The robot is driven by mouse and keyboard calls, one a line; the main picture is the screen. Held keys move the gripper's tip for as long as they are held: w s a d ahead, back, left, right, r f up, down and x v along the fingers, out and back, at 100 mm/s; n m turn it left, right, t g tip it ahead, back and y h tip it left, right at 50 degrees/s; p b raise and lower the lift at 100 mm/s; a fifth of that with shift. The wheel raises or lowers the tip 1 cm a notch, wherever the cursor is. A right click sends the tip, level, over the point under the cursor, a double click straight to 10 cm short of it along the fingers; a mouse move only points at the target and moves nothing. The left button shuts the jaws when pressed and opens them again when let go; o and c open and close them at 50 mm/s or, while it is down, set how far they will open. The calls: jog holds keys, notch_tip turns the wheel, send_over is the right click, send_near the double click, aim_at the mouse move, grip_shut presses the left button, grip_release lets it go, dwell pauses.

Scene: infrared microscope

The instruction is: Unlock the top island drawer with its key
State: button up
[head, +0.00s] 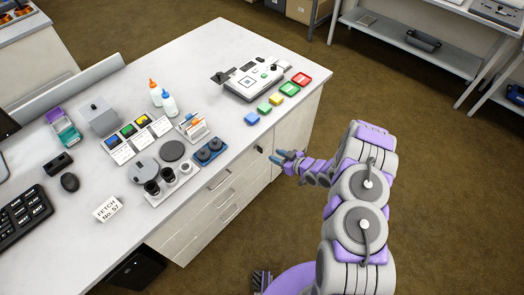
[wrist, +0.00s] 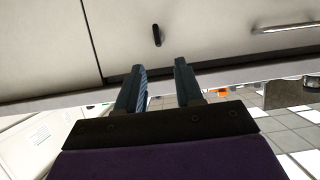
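The island (head: 232,50) is a pale-topped bench with drawers in its front. The upper drawer front (head: 216,183) has a bar handle, and one bar handle (wrist: 288,28) shows at the right of the wrist view. A small dark upright piece (wrist: 156,36) is on a pale front panel; it also shows in the head view (head: 260,149). I cannot tell whether it is a key, a lock or a pull. My gripper (head: 288,155) is at the island's front, near this piece. Its fingers (wrist: 159,65) are apart and empty, with the piece beyond the gap between them.
The island top holds colored blocks (head: 264,108), a stage device (head: 256,78), bottles (head: 168,102), a blue holder (head: 208,150) and a "FETCH No. 57" card (head: 107,209). Brown floor (head: 440,170) is open to the right. Shelving (head: 415,45) stands at the back right.

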aim_at(262, 149)
jog(key=shift+b+x, duration=1.3)
jog(key=shift+x, duration=3.65)
jog(key=shift+d+r, duration=0.1)
jog(key=shift+c, duration=0.3)
jog(key=shift+d, duration=0.1)
grip_shut()
